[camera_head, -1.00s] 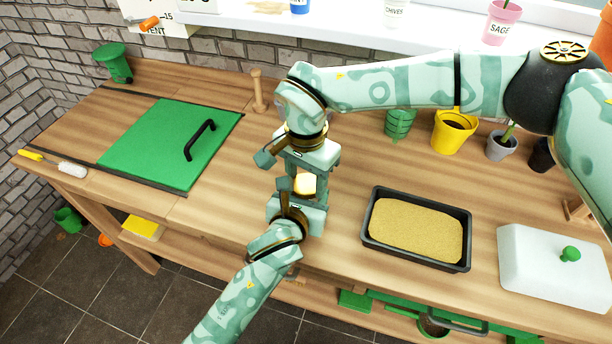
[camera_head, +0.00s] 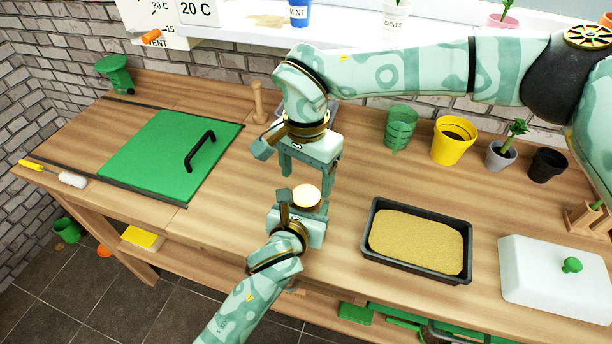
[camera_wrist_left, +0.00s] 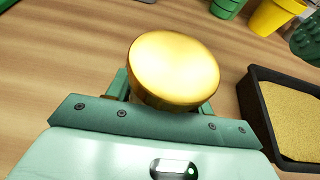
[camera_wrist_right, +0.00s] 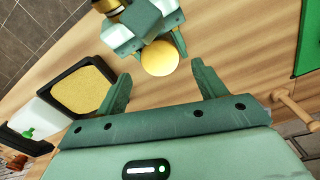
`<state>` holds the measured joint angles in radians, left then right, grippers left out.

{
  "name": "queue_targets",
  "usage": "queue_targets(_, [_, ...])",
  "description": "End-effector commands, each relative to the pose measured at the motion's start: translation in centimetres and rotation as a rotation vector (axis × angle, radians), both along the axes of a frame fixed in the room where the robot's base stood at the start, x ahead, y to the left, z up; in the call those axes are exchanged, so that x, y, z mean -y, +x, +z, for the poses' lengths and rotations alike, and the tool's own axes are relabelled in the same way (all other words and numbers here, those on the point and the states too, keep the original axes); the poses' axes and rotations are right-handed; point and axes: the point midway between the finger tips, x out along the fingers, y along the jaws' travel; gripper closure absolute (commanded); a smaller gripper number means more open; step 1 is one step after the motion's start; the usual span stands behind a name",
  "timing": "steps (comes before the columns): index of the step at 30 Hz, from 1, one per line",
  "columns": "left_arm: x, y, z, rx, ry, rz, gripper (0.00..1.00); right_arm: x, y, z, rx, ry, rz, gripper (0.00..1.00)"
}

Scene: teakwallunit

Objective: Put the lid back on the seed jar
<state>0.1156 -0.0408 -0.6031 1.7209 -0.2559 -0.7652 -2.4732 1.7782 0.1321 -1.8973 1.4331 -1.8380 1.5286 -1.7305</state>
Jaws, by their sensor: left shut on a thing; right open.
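My left gripper (camera_head: 297,217) is shut on the seed jar, holding it upright at the front of the bench. The jar's body is almost wholly hidden by the jaws. A round gold lid (camera_head: 306,195) shows on top and looks level and seated; it fills the middle of the left wrist view (camera_wrist_left: 174,66). My right gripper (camera_head: 306,172) is open and empty, fingers down, just above the lid and apart from it. In the right wrist view the lid (camera_wrist_right: 160,58) lies just beyond the open fingertips, in front of my left gripper.
A black tray of sand-coloured material (camera_head: 368,243) and a white cover with a green knob (camera_head: 540,270) are at right. A green hinged panel (camera_head: 150,150) lies at left. A wooden peg (camera_head: 257,102) and several pots, including a yellow one (camera_head: 452,150), stand behind.

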Motion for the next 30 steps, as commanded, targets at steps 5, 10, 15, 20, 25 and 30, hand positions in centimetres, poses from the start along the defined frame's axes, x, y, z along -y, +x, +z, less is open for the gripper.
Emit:
queue_targets(5, [0.0, 0.0, 0.0, 0.0, 0.0, 0.0, 1.0, 0.0, 0.0, 0.0, 0.0, 0.0, 0.0, 0.04])
queue_targets(10, [0.0, 0.0, 0.0, 0.001, 0.0, 0.0, 1.0, 0.0, 0.0, 0.0, 0.0, 0.0, 0.0, 0.04])
queue_targets(15, [0.0, 0.0, 0.0, 0.0, 0.0, 0.0, 1.0, 0.0, 0.1, 0.9, 0.004, 0.0, 0.0, 0.04])
queue_targets(20, [0.0, 0.0, 0.0, 0.0, 0.0, 0.0, 1.0, 0.0, 0.2, 3.7, 0.005, 0.0, -0.001, 0.04])
queue_targets(25, [0.0, 0.0, 0.0, 0.0, 0.0, 0.0, 1.0, 0.0, 0.2, 7.5, 0.005, 0.0, -0.001, 0.04])
queue_targets(30, [0.0, 0.0, 0.0, 0.0, 0.0, 0.0, 1.0, 0.0, 0.2, 10.3, 0.002, 0.0, -0.002, 0.04])
